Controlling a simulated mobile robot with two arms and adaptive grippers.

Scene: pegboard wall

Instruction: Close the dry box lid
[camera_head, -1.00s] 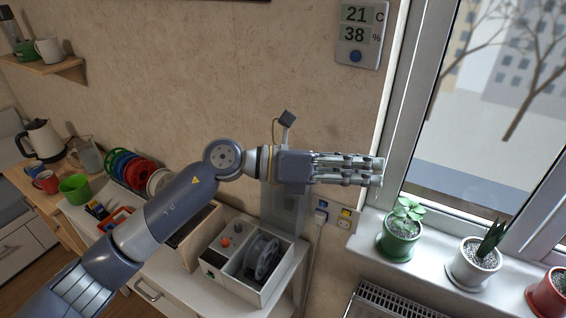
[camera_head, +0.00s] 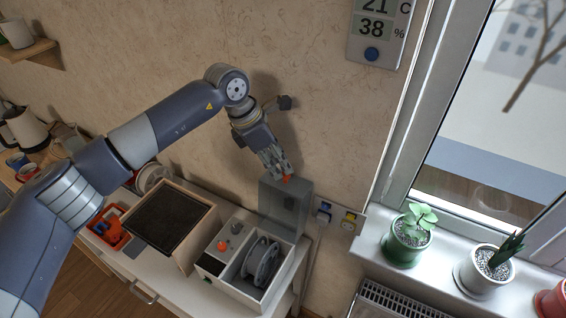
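The dry box (camera_head: 236,285) is a white box on the white cabinet. It holds a grey spool (camera_head: 262,262) in its right part. Its lid (camera_head: 284,208) is a smoky see-through panel that stands upright at the back edge, so the box is open on top. My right gripper is not in view.
A wooden box with a dark panel (camera_head: 172,218) stands left of the dry box. An orange tray (camera_head: 108,228) lies further left. Wall sockets (camera_head: 336,217) are right of the lid. Potted plants (camera_head: 408,240) stand on the windowsill. The wall is close behind.

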